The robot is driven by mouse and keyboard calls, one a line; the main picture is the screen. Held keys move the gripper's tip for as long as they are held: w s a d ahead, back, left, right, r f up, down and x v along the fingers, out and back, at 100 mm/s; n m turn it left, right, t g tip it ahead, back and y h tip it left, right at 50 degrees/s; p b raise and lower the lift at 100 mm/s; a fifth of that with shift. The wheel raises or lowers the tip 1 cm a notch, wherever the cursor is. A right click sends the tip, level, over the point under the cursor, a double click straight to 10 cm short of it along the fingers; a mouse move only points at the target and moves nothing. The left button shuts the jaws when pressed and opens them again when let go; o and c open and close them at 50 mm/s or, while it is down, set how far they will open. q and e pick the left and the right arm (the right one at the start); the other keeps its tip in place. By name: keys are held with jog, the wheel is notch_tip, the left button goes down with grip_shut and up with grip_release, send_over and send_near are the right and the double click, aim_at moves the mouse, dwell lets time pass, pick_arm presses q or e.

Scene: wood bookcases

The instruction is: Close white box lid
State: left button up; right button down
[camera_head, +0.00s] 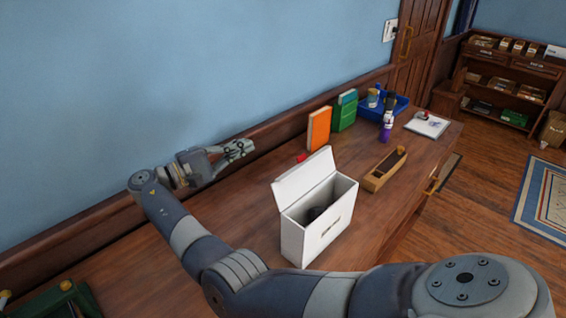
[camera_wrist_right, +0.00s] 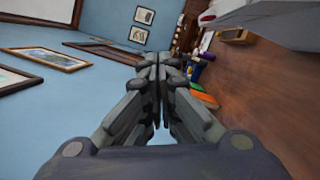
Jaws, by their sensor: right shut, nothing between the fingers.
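A white box (camera_head: 315,240) stands on the wooden desk in the head view. Its lid (camera_head: 304,176) is open, hinged at the back-left edge and tilted up. A dark item (camera_head: 318,212) lies inside the box. My right gripper (camera_head: 248,148) is behind and left of the lid, near the wall, apart from the box. Its fingers are together and empty. In the right wrist view the closed fingers (camera_wrist_right: 160,62) fill the middle, and a white part of the box (camera_wrist_right: 275,22) shows at upper right. My left gripper is not in view.
Behind the box are an orange book (camera_head: 319,129), a green book (camera_head: 344,111) and a blue bin (camera_head: 398,107) with bottles. A purple bottle (camera_head: 386,127) and a wooden tray (camera_head: 384,171) stand to the right. My right arm passes in front of the box.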

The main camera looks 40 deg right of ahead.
aim_at(308, 173)
notch_tip(308, 173, down, 9)
jog(key=b, duration=0.8)
jog(key=s+d+r+p, duration=0.3)
jog(key=s+d+p, duration=0.2)
jog(key=d, duration=0.5)
jog(key=shift+s+p, duration=0.25)
jog(key=shift+p, duration=0.55)
jog(key=shift+d, duration=0.15)
